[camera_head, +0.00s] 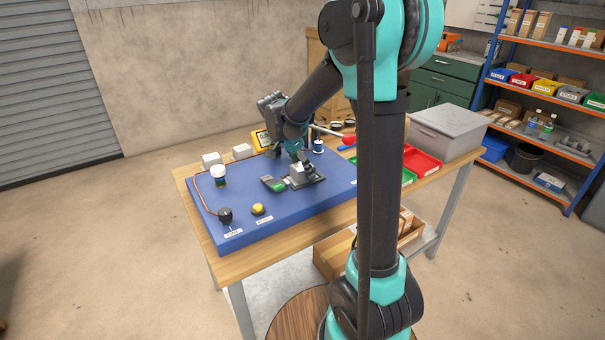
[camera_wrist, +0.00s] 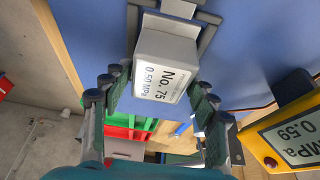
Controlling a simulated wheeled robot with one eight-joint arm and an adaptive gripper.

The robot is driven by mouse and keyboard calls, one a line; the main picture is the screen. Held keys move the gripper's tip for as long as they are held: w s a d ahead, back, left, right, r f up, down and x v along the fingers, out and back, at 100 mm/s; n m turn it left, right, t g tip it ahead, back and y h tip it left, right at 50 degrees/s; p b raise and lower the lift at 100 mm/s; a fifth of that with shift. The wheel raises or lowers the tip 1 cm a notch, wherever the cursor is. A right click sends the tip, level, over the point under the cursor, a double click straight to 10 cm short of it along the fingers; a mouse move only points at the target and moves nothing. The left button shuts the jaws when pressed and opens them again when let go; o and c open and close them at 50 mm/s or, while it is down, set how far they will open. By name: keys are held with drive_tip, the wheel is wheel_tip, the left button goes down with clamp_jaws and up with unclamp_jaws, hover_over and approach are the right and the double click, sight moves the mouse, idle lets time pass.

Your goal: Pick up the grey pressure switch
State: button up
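The grey pressure switch, a pale grey box (camera_wrist: 165,62) labelled "No.75 0.50 MPa", stands in a dark grey frame (camera_wrist: 207,18) on the blue mat. In the head view the switch (camera_head: 297,172) shows under my gripper (camera_head: 298,160), partly hidden by it. In the wrist view my gripper's (camera_wrist: 160,92) two fingers are spread on either side of the switch. A narrow gap shows on the left side. The right fingertip overlaps the box's edge, so contact there is unclear.
A yellow meter (camera_wrist: 290,133) reading 0.59 MPa stands close by. A red tray (camera_head: 422,162) and grey bin (camera_head: 450,128) lie right.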

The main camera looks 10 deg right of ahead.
drive_tip(key=c, duration=1.1)
drive_tip(key=shift+c, duration=0.2)
drive_tip(key=shift+r, duration=0.15)
